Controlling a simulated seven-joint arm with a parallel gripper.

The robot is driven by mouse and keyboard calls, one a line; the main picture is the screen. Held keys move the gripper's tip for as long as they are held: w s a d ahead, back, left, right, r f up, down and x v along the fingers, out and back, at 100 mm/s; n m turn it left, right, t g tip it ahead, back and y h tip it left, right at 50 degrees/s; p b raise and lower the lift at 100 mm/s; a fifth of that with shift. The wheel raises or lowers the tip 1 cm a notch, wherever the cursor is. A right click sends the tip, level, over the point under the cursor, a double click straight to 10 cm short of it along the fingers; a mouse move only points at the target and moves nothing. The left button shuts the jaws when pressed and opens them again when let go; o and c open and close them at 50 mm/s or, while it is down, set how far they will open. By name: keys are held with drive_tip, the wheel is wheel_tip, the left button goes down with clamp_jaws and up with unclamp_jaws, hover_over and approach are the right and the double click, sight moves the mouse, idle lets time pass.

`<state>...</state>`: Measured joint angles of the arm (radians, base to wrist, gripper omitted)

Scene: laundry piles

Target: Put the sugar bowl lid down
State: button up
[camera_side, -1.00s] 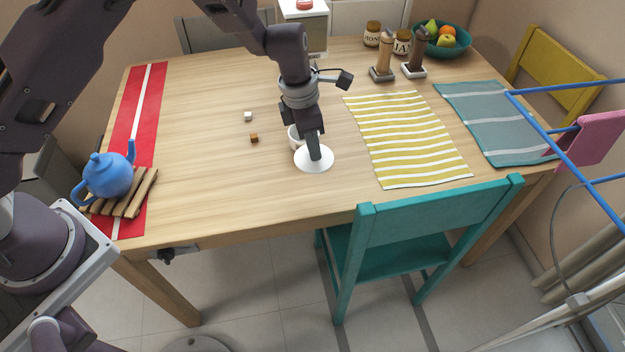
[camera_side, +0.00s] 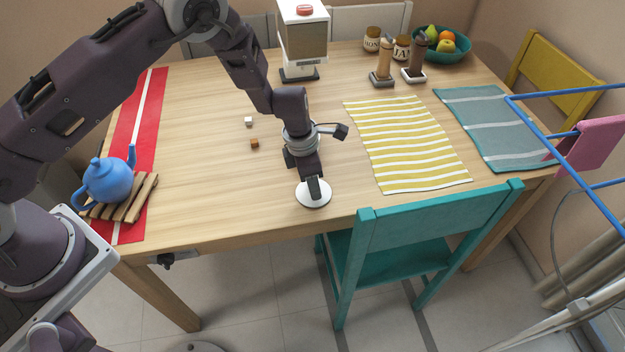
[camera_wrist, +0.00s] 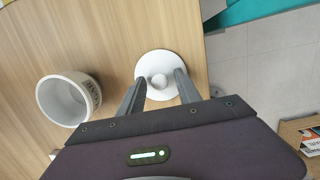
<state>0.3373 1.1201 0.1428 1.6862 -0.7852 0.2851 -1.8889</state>
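The white round sugar bowl lid (camera_side: 314,202) appears to lie flat on the wooden table (camera_side: 225,190), close to its front edge. In the wrist view the lid (camera_wrist: 160,62) shows its round knob facing up. My gripper (camera_side: 315,187) is low over the lid. In the wrist view the fingers of my gripper (camera_wrist: 160,76) stand apart on either side of the knob, with a gap at each side. The white sugar bowl (camera_wrist: 66,100), open and with dark lettering, stands left of the lid there. My arm hides the bowl in the side view.
A white cube (camera_side: 248,121) and a brown cube (camera_side: 255,143) lie left of my gripper. A yellow striped cloth (camera_side: 410,145) lies to the right. A teal chair (camera_side: 425,225) stands at the front edge. A blue teapot (camera_side: 107,180) sits far left.

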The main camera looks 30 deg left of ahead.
wheel_tip(320, 180, up, 12)
drive_tip(key=s+a, duration=0.1)
drive_tip(key=shift+s+a+r, duration=0.15)
drive_tip(key=shift+r, duration=0.05)
idle(0.3)
wheel_tip(320, 180, up, 8)
drive_tip(key=m+h, duration=0.1)
drive_tip(key=m, duration=0.3)
hover_over(305, 193)
drive_tip(key=s, duration=0.2)
drive_tip(key=s+a+r+m+t, duration=0.2)
drive_tip(key=s+a+r+m, duration=0.2)
drive_tip(key=s+r+m, duration=0.55)
drive_tip(key=s+a+r+m+t+y, duration=0.1)
drive_tip(key=s+a+r+m, duration=0.2)
drive_tip(key=s+m, duration=0.3)
drive_tip(key=s+a+r+m+t+y, duration=0.1)
drive_tip(key=s+a+r+m, duration=0.2)
drive_tip(key=s+m, duration=0.4)
drive_tip(key=s+a, duration=0.1)
drive_tip(key=s, duration=0.4)
drive_tip(key=shift+r, duration=0.15)
